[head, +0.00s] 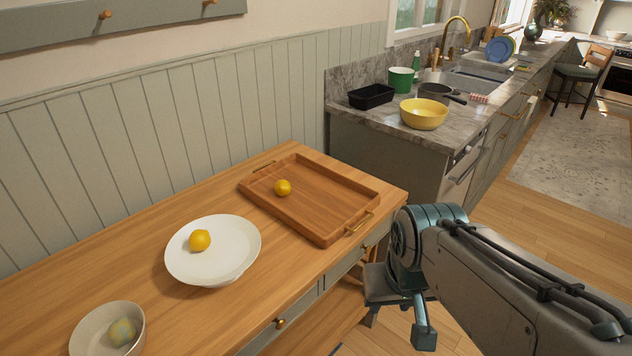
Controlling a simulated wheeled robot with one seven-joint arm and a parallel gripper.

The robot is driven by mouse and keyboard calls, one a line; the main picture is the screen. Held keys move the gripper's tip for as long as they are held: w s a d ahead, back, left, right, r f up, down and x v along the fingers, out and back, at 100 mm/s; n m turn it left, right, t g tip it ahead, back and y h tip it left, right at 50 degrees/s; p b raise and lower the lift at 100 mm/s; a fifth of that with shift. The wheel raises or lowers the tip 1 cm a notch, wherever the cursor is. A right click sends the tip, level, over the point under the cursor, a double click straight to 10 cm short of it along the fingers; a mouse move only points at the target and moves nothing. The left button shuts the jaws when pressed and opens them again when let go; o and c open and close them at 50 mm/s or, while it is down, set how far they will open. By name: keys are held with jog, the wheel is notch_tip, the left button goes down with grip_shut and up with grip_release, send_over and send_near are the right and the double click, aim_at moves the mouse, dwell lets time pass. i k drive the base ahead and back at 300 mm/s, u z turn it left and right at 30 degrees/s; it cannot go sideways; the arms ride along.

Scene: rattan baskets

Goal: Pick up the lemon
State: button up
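A yellow fruit that looks like a lemon (283,187) lies in a wooden tray (330,235) on the wooden table. A more orange-yellow round fruit (200,240) lies on a white plate (238,250). A greenish-yellow fruit (122,332) lies in a pale bowl (84,331) at the lower left. Which of these is the lemon is not certain. My gripper (424,335) hangs beyond the table's right edge, to the lower right of the tray and apart from every fruit. It is seen from the side, and its finger opening cannot be made out.
The table (110,265) has bare wood between the plate, bowl and tray. The tray has raised walls and brass handles. Behind it, a marble counter (395,130) carries a yellow bowl (424,114), a black container (371,96) and a green pot (401,79). A panelled wall borders the table.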

aim_at(282, 187)
jog(key=z, duration=0.75)
jog(key=k, duration=1.05)
jog(key=z, duration=0.75)
jog(key=i, duration=0.85)
jog(key=u, duration=0.7)
jog(key=i, duration=1.15)
jog(key=u, duration=1.7)
jog(key=i, duration=0.55)
jog(key=u, duration=0.55)
